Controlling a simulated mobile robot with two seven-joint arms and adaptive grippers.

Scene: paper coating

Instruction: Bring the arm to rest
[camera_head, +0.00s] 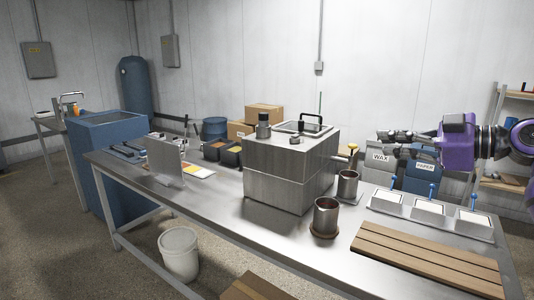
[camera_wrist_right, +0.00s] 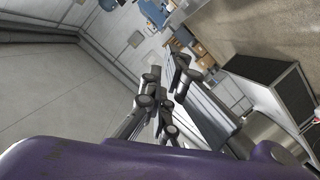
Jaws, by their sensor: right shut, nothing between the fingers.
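My right arm comes in from the right in the head view, with a purple wrist. Its grey gripper (camera_head: 372,136) points left, held up in the air over the back right of the steel table (camera_head: 225,215). The gripper is shut and empty, and it touches nothing. In the right wrist view the dark gripper fingers (camera_wrist_right: 182,80) show at the middle, with the room tilted behind them. My left gripper is in neither view.
A steel box (camera_head: 285,165) with a lid handle stands mid-table. Two metal cups (camera_head: 325,218) (camera_head: 347,188), a tray (camera_head: 430,213) with blue-handled pieces, and a slatted wooden board (camera_head: 425,262) lie to its right. Bins labelled WAX (camera_head: 381,157) and PAPER (camera_head: 425,168) are below the gripper.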

